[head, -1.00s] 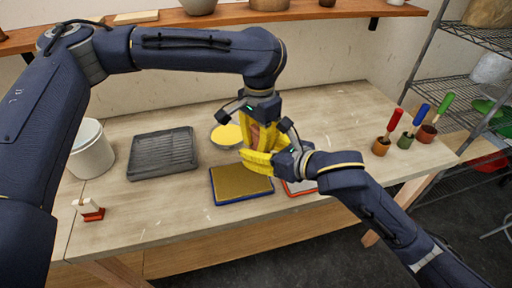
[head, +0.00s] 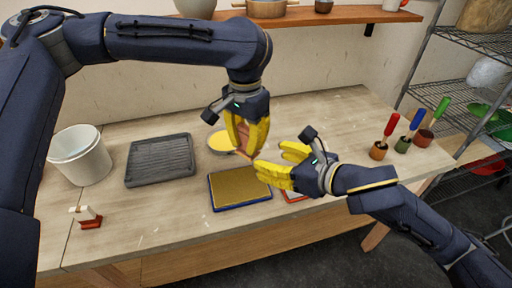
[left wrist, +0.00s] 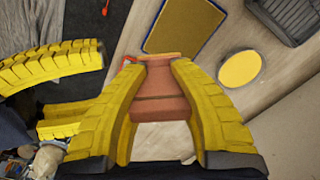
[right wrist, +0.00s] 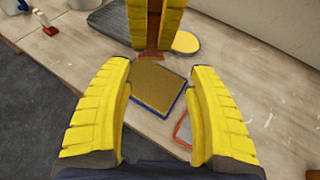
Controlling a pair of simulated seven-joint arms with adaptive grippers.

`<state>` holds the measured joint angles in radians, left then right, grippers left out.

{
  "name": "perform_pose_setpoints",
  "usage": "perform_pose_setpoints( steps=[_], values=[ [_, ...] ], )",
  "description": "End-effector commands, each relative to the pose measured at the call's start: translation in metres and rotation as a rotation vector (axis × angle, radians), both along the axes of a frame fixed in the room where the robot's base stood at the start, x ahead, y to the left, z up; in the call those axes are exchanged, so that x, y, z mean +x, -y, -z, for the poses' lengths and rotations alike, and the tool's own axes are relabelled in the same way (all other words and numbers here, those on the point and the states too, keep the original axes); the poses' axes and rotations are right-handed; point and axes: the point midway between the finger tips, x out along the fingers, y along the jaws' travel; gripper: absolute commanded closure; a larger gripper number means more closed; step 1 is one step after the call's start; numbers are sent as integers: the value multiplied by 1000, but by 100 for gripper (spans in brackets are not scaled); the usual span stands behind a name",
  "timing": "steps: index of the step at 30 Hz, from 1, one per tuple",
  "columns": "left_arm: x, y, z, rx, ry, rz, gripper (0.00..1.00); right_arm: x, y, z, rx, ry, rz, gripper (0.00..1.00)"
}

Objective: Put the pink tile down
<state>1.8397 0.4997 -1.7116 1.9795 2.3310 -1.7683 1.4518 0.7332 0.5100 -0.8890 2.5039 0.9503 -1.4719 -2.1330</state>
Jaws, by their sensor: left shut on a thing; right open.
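The pinkish-brown tile (left wrist: 160,95) is between the yellow fingers of my left gripper (head: 246,153), which is shut on it above the table. In the head view the fingers hide most of it. The tile also shows between those fingers in the right wrist view (right wrist: 153,25). My right gripper (head: 272,158) is open and empty, just right of the left fingers. Below is a blue-edged board with a golden-brown surface (head: 240,190). A red-edged board (head: 296,197) lies right of it, partly hidden by my right gripper.
A round yellow dish (head: 222,144) sits behind the blue-edged board. A dark ribbed tray (head: 160,160), a white bucket (head: 80,157) and a small red-based brush (head: 89,220) are at left. Colour-handled tools in pots (head: 380,150) stand at right. The table's right-middle is clear.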

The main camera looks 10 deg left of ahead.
Motion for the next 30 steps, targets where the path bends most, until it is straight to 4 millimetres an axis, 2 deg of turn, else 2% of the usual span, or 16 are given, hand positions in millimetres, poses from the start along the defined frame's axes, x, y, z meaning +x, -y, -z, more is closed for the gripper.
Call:
perform_pose_setpoints(
  steps=[6,13,19,30],
  values=[
    [-8,-14,-20,0,1,-95,100,0,0,0,0,0,0,42],
    [-12,-20,-29,0,0,-144,100,2,0,-3,-1,8,1,42],
    [-12,-21,-30,0,-1,-150,100,17,14,-30,-12,60,17,42],
    [-12,-21,-30,0,0,-149,100,15,21,-54,295,-335,168,42]
  ],
)
